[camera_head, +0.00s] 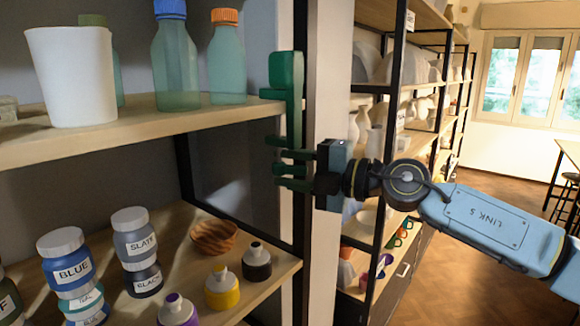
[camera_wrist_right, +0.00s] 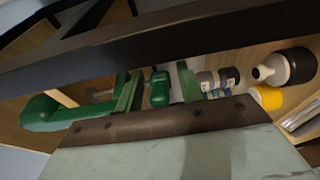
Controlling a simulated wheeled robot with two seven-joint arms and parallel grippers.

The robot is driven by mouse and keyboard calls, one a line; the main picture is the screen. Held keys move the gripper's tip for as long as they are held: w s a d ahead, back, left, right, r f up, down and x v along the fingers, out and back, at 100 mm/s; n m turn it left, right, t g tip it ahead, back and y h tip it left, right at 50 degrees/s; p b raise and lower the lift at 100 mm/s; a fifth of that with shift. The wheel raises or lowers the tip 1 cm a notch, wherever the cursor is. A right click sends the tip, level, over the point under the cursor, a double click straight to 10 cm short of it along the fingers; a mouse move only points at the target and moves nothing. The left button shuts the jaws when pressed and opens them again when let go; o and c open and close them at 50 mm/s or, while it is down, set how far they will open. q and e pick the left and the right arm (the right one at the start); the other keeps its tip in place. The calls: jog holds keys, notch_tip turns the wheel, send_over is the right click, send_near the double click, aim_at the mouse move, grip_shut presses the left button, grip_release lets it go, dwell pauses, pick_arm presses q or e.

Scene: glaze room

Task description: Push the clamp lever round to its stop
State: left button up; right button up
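A green clamp (camera_head: 286,75) sits at the right end of the upper shelf, by the dark upright. In the right wrist view its rounded green body (camera_wrist_right: 50,113) is at the left, with a short grey screw (camera_wrist_right: 101,96) beside it. A small green rounded piece (camera_wrist_right: 158,88), which looks like part of the clamp's lever, shows between my fingers. My right gripper (camera_head: 279,177) is just below the clamp, reaching in from the right. Its two green fingers are apart, with visible gaps on both sides of that piece. The lever is too small to make out in the head view. My left gripper is not in view.
A dark shelf post (camera_head: 299,120) stands close by my right gripper. The upper shelf (camera_head: 150,118) holds a white cup (camera_head: 72,78) and bottles. The lower shelf holds labelled jars, a wooden bowl (camera_head: 214,237) and small bottles. Another rack (camera_head: 378,150) stands behind my right arm.

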jog(key=shift+c, duration=0.5)
grip_shut()
